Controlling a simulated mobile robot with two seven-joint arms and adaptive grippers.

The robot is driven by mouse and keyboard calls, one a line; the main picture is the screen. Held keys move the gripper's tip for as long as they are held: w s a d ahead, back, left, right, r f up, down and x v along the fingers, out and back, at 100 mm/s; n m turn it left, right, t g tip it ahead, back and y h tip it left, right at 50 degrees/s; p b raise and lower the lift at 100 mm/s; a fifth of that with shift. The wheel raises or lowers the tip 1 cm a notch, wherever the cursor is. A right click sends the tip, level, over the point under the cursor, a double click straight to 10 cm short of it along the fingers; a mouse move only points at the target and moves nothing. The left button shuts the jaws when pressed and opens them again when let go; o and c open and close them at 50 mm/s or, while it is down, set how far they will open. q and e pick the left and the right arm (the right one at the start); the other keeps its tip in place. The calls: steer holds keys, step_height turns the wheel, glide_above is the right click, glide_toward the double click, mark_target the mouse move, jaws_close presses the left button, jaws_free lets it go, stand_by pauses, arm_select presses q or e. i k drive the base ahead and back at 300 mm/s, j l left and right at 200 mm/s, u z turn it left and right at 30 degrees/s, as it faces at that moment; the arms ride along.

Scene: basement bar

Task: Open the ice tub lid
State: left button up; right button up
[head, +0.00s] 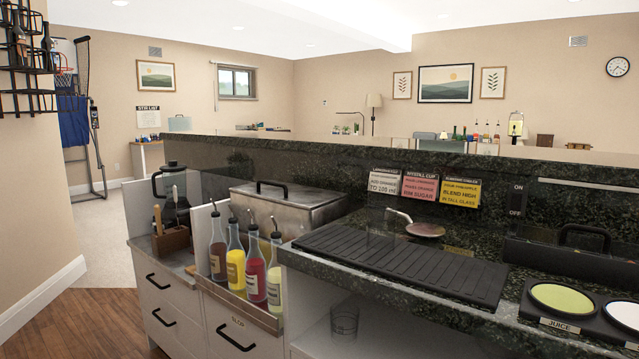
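A metal tub (318,215) with a flat metal lid (300,194) stands behind the row of bottles, left of centre in the head view. I take it to be the ice tub. A black bar handle (272,186) stands up from the lid. The lid looks shut on the tub. The bottles hide part of the tub's front. Neither of my grippers is in view.
Several pourer bottles (236,268) stand in a rail in front of the tub. A blender (170,184) is to the left. A black ribbed mat (400,262) covers the counter on the right. A raised granite ledge (400,158) runs behind.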

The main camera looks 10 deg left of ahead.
mark_target(301, 197)
steer(key=i+j+z, duration=0.1)
steer(key=j+z, duration=0.15)
steer(key=j, duration=0.3)
steer(key=j+z, duration=0.3)
steer(key=j, duration=0.25)
steer(key=j+z, duration=0.25)
steer(key=j, duration=2.1)
